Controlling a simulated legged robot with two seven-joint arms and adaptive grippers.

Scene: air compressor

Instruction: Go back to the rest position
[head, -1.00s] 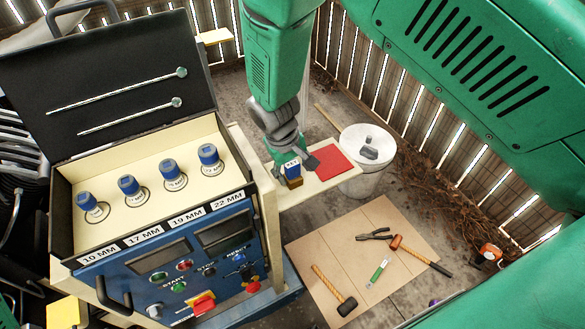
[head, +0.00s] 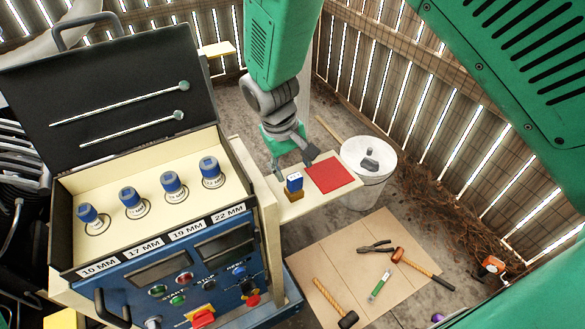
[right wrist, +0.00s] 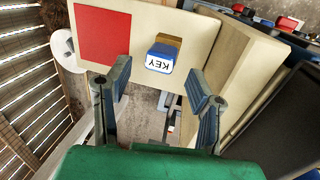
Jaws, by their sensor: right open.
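My right gripper (head: 295,163) is open and empty above the small cream shelf (head: 335,184) beside the compressor panel. In the right wrist view its two fingers (right wrist: 158,75) are spread wide, with the KEY block (right wrist: 162,56) visible beyond the gap. In the head view the block (head: 294,183), with a blue-and-white upper part and tan base, stands on the shelf just below the gripper, apart from it. A red square (head: 330,174) lies on the shelf to the block's right. My left gripper is not in view.
The blue control panel (head: 170,268) and open socket case (head: 225,194) stand at left. A white bucket (head: 368,185) is right of the shelf. Several tools, including a hammer (head: 336,304), lie on a board (head: 340,258) on the ground. A slatted fence (head: 450,130) encloses the back.

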